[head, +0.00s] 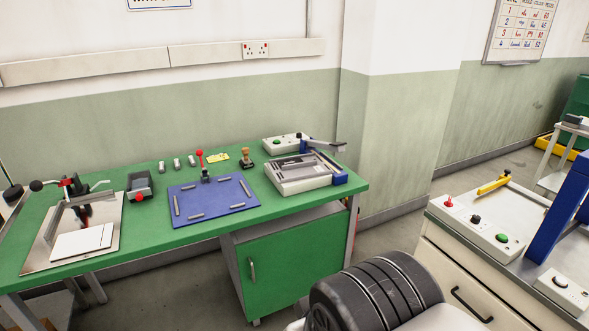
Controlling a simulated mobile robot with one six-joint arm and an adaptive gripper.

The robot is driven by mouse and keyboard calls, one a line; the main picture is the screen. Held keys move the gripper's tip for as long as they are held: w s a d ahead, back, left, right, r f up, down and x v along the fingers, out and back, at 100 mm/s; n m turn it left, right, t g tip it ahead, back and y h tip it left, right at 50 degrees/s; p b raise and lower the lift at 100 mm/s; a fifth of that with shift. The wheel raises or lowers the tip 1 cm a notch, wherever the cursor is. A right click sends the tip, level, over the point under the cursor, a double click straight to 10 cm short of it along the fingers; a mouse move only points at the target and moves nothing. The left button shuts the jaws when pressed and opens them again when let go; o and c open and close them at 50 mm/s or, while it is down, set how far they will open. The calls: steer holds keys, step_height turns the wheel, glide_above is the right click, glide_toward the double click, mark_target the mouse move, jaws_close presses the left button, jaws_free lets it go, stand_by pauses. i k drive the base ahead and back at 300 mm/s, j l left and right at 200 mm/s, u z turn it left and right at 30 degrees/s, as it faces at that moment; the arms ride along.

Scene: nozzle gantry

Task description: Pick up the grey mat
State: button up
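I cannot pick out a grey mat for certain. A flat blue mat or plate (213,200) lies on the green bench (225,231), with several short grey bars on it and a red-knobbed lever at its back edge. A pale shallow tray (298,187) at the bench's right end holds flat grey pieces, too small to identify. A metal plate (40,261) at the left end carries white sheets (83,242). My gripper is not in view. A black ribbed part at the bottom edge may be mine.
A dark bin (139,186), a wooden-handled stamp (246,158) and a yellow card (218,158) stand on the bench. A second bench (480,267) at the right bears a control box (480,222) and a blue upright (562,212). Floor shows between the benches.

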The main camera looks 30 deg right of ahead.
mark_target(312, 166)
steer(key=i+l+u, duration=0.25)
steer(key=i+l, duration=0.25)
steer(key=i+l+u, duration=0.15)
steer(key=l, duration=0.25)
steer(key=i+l+u, duration=0.1)
steer(key=i+l, duration=0.2)
steer(key=i+l+u, duration=0.15)
steer(key=l, duration=0.25)
steer(key=i+l+u, duration=0.15)
steer(key=l, duration=0.25)
steer(key=i+l+u, duration=0.1)
steer(key=i+l, duration=0.15)
steer(key=l, duration=0.2)
steer(key=i+l+u, duration=0.15)
steer(key=l, duration=0.25)
